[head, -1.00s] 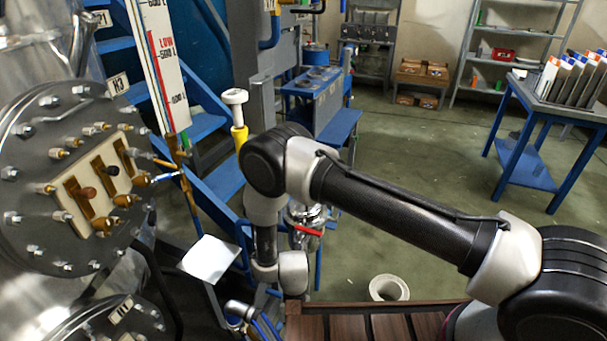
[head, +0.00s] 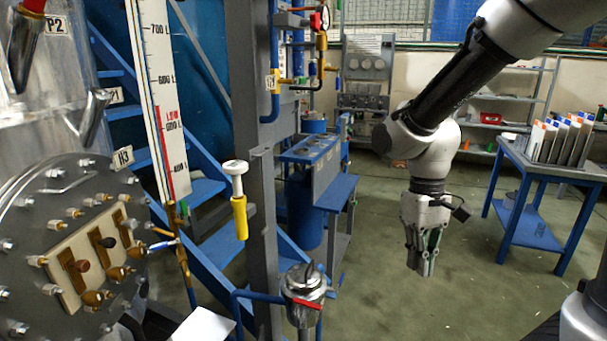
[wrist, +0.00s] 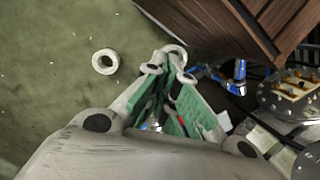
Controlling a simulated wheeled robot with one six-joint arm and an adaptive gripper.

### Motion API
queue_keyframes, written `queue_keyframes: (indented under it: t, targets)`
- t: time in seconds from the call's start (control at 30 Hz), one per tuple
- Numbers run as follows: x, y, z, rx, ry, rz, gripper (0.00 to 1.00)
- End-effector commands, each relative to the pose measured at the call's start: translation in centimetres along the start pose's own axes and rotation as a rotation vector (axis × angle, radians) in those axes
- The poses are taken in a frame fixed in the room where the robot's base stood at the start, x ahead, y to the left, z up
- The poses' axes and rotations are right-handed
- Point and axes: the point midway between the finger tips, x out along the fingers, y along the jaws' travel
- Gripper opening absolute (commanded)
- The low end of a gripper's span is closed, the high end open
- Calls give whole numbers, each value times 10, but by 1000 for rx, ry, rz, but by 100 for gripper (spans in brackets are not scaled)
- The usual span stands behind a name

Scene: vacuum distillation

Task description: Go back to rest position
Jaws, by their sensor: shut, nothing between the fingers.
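My gripper (head: 424,262) hangs pointing down in the open space right of the blue frame in the head view. In the wrist view my gripper (wrist: 170,58) shows its green-padded fingers closed together at the tips, with nothing held. My arm comes in from the upper right of the head view. The floor lies below the fingers.
A vessel flange with brass fittings (head: 82,245) stands at left. A blue table with binders (head: 540,170) is at right. A white ring (wrist: 105,62) lies on the floor.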

Motion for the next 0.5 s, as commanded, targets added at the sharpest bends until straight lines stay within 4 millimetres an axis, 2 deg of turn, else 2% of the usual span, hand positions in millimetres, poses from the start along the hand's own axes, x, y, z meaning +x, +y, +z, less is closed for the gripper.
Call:
queue_keyframes:
  t: [0.03, 0.2, 0.33, 0.5]
  targets:
    - [-16, 14, 16, 20, 50, 5, 0]
    - [-54, 52, 70, 104, 219, 38, 0]
    - [-75, 71, 104, 186, 364, 59, 0]
    - [-102, 84, 131, 279, 526, 79, 0]
